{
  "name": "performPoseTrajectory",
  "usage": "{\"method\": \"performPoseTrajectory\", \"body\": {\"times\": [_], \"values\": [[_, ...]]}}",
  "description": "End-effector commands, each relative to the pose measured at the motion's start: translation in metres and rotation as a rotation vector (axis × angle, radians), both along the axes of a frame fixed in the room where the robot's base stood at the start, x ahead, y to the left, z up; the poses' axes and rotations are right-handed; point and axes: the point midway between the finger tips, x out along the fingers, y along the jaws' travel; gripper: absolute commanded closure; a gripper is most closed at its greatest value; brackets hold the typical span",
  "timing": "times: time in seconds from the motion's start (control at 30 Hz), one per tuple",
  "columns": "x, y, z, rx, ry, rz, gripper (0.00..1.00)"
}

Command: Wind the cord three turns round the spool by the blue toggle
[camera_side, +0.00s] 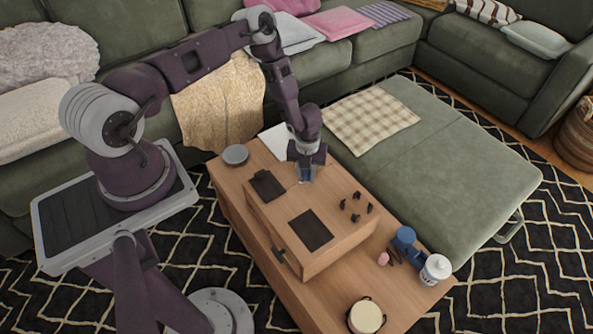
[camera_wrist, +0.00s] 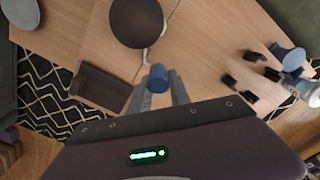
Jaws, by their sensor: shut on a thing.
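My gripper (camera_side: 304,178) is low over the wooden box on the table in the side view. In the wrist view its two grey fingers (camera_wrist: 158,95) are shut on the blue toggle (camera_wrist: 158,77), whose rounded end shows between them. A thin pale cord (camera_wrist: 147,54) runs from near the toggle to the edge of a dark round disc (camera_wrist: 137,22), which looks like the spool's top. The disc lies beyond the fingertips, apart from them. I cannot tell how far the cord passes round it. I cannot single out the spool in the side view.
The wooden box (camera_side: 262,222) bears a dark square patch (camera_side: 310,230), a black flat piece (camera_side: 267,185) and several small black pegs (camera_side: 356,207).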

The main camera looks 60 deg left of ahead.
Motion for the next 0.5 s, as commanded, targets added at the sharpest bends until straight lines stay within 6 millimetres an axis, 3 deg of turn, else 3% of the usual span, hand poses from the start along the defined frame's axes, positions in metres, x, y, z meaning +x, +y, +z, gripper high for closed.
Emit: {"method": "performPoseTrajectory", "body": {"times": [0.5], "values": [[-0.006, -0.011, 0.0, 0.0, 0.001, -0.001, 1.0]]}}
